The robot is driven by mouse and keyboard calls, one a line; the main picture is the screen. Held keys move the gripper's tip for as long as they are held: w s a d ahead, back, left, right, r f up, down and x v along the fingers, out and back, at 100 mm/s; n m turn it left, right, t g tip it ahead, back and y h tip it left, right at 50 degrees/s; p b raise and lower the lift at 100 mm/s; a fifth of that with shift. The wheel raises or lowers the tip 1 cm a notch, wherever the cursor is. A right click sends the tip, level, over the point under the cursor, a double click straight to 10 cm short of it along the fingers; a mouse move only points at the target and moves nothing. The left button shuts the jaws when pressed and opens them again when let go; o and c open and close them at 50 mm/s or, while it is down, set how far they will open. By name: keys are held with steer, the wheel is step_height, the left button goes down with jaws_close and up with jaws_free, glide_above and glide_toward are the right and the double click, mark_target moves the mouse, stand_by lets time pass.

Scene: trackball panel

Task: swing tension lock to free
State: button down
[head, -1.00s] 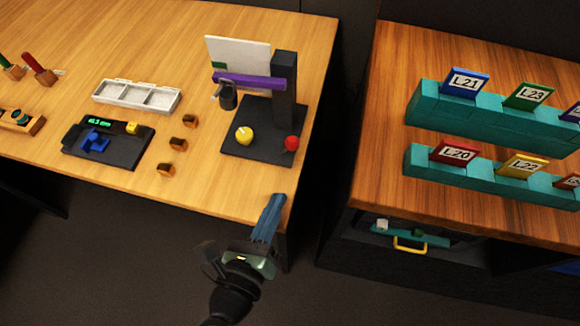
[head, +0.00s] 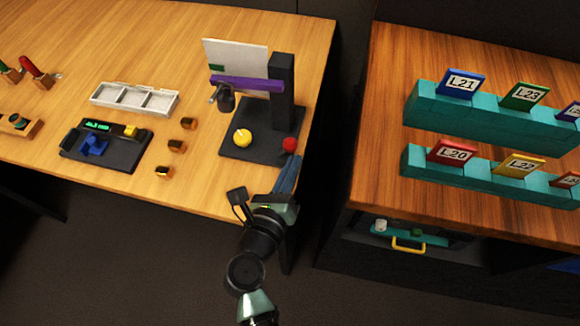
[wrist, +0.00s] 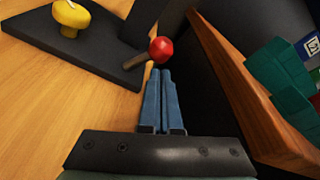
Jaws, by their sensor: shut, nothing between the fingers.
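A black stand with a dark base plate (head: 232,147) and an upright column (head: 283,92) stands at the right end of the left table. A red ball knob (head: 289,145) sits at the base's right edge; in the wrist view the red knob (wrist: 162,50) is on the end of a short brown-grey rod. A yellow knob (head: 242,137) is on the base and also shows in the wrist view (wrist: 72,16). My gripper (head: 290,160) is shut and empty, its blue fingertips just in front of the red knob. I cannot tell whether they touch. No label names the lock.
A purple bar (head: 247,83) and white board (head: 236,58) are on the column. A gap separates the right table (head: 366,140).

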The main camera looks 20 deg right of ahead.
steer(key=shift+w+a+r+n+h+p, duration=0.25)
steer(key=shift+r+n+p, duration=0.2)
steer(key=shift+n+p, duration=0.55)
steer(key=shift+a+r+p, duration=0.15)
steer(key=shift+p, duration=0.3)
steer(key=shift+w+a+r+n+h+p, duration=0.15)
steer(key=shift+a+n+h+p, duration=0.1)
steer(key=shift+n+p, duration=0.25)
steer(key=shift+w+a+r+n+h+p, duration=0.15)
steer(key=shift+n+h+p, duration=0.1)
steer(key=shift+n, duration=0.35)
steer(key=n, duration=0.2)
steer(key=w+a+n+h, duration=0.1)
steer(key=n, duration=0.1)
steer(key=shift+a+p, duration=0.2)
steer(key=shift+p, duration=0.2)
steer(key=shift+w+a+n, duration=0.15)
steer(key=shift+a+n, duration=0.1)
steer(key=shift+n, duration=0.05)
